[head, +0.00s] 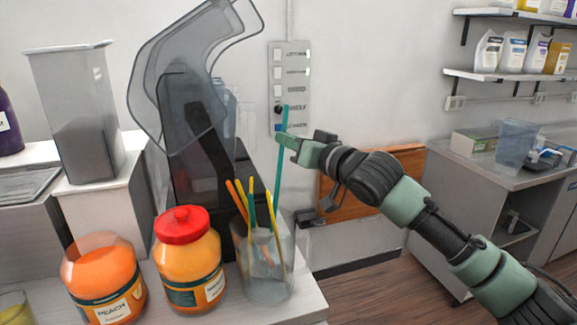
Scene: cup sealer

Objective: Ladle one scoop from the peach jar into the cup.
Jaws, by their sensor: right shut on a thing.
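The peach jar (104,283) is a clear, lidless jar of orange contents with a "PEACH" label, at the lower left on the counter. My right gripper (286,140) is shut on a teal stick-like handle (281,178), held roughly upright. The handle runs down toward the rim of a clear container (268,278). Whether its lower end is inside the container or just above it, I cannot tell; no ladle bowl shows clearly. A clear cup (13,308) with yellowish contents is cut off at the lower left corner; whether it is the task's cup is unclear. My left gripper is not in view.
A red-lidded jar (189,262) stands between the peach jar and the clear container. The container holds several orange, yellow and teal sticks. A dark machine (190,150) with a transparent cover rises behind. The counter's front edge (318,312) lies right of the container.

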